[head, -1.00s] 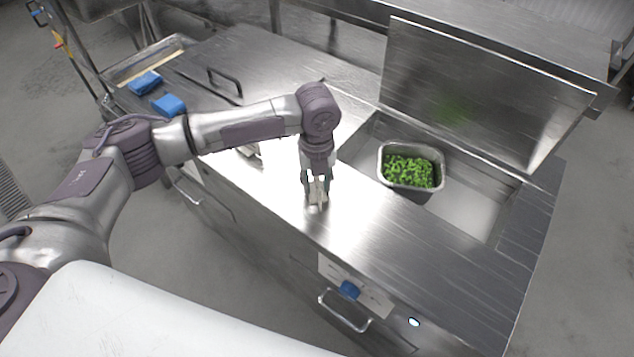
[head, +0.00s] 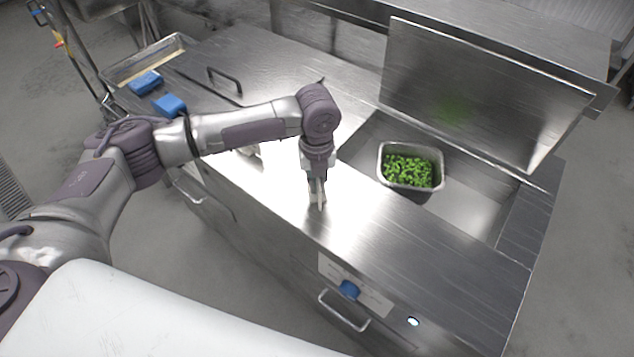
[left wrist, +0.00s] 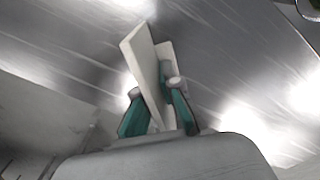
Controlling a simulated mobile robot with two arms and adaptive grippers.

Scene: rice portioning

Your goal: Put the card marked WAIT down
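My left gripper (head: 317,182) points down just over the steel counter top (head: 370,248), near its front edge. It is shut on a pale folded card (head: 319,196), which shows nearly edge-on in the head view. In the left wrist view the card (left wrist: 146,72) stands between the teal-padded fingers (left wrist: 158,108), with two white panels spreading apart. No marking can be read on it. I cannot tell whether its lower edge touches the counter. My right gripper is not in view.
A steel pan of chopped greens (head: 382,168) sits in the open well to the right, with a raised lid (head: 480,90) behind. Blue blocks (head: 168,104) and a dark handle (head: 225,78) lie at the back left. A small pale object (head: 250,151) is partly hidden behind my forearm.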

